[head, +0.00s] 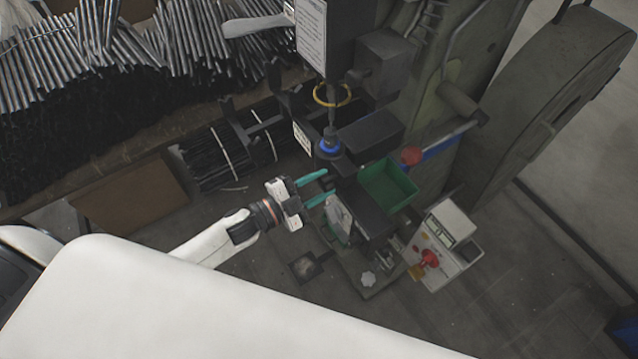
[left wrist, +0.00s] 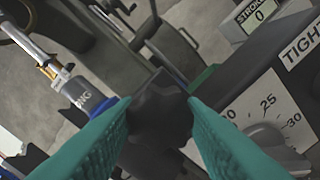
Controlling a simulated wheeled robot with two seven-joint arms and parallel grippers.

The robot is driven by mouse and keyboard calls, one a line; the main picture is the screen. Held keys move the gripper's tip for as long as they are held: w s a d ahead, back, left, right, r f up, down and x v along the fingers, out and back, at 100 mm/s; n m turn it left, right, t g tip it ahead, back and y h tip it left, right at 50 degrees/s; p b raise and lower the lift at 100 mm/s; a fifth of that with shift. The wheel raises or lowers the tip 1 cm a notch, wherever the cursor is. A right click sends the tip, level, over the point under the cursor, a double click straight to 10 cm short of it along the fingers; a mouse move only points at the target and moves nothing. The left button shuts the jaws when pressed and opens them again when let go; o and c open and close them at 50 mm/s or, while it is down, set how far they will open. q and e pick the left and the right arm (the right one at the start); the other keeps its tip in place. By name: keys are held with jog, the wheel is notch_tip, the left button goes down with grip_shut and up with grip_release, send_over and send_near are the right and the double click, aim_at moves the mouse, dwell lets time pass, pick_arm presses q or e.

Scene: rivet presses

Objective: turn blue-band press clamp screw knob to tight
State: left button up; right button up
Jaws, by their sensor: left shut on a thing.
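The blue-band press (head: 330,146) stands near the middle of the head view, with a blue ring around its ram. My left gripper (head: 331,187) reaches in from the left, its teal fingers at the press front. In the left wrist view the black clamp screw knob (left wrist: 160,105) sits between the two teal fingers, and my left gripper (left wrist: 160,118) is shut on it. A label reading "TIGHT" (left wrist: 303,42) is partly cut off at the right edge. In the head view the knob is too small and dark to make out. My right gripper is not in view.
A green bin (head: 388,186) is just right of the press head. A control box (head: 441,245) with a red button stands lower right. Bundled black rods (head: 215,158) lie behind. In the wrist view a grey dial (left wrist: 270,138) is close right.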

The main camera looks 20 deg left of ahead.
pick_arm(q)
jog(key=o, duration=1)
jog(key=shift+s+a+f, duration=0.1)
jog(key=shift+s+a, duration=0.2)
jog(key=shift+s, duration=0.1)
jog(key=b+v, duration=0.2)
jog(key=v, duration=0.9)
